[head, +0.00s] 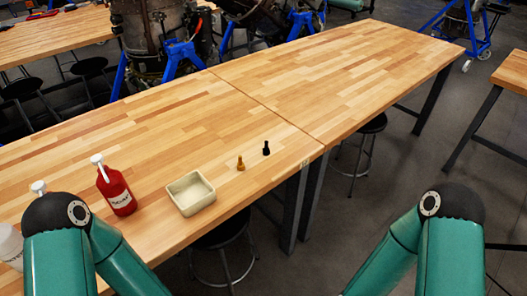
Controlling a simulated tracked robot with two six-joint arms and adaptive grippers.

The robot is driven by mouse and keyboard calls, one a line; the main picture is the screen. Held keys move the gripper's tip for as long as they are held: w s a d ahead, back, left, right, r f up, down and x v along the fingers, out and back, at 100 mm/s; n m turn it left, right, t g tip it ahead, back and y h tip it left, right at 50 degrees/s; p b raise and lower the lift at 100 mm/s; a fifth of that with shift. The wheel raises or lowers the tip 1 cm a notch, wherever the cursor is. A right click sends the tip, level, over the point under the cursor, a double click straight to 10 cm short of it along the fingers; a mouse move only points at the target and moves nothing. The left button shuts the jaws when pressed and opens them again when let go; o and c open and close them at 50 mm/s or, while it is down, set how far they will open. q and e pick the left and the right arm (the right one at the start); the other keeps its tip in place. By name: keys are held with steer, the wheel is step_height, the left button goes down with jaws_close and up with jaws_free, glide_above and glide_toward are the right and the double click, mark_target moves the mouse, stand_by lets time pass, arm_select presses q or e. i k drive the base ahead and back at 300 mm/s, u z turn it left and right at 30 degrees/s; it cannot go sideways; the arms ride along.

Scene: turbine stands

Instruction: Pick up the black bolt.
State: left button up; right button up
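The small black bolt (266,148) stands upright on the wooden table (205,125), near its front edge and close to the seam between the two table tops. A brass-coloured bolt (240,163) stands just left of it and a little nearer to me. My green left arm comes in at the lower left and my green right arm at the lower right. Both arms bend down out of the picture, so neither gripper shows. Nothing touches the black bolt.
A cream square tray (189,209) sits left of the bolts, seemingly empty. A red bottle (116,190) stands further left. White bottles (12,245) are partly hidden by my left arm. The table right of the bolts is clear. Stools (368,135) stand below.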

mark_target(266, 150)
steer(key=z, duration=0.1)
steer(key=k, duration=0.4)
steer(key=z, duration=1.1)
steer(key=i, duration=2.1)
steer(key=u, duration=2.9)
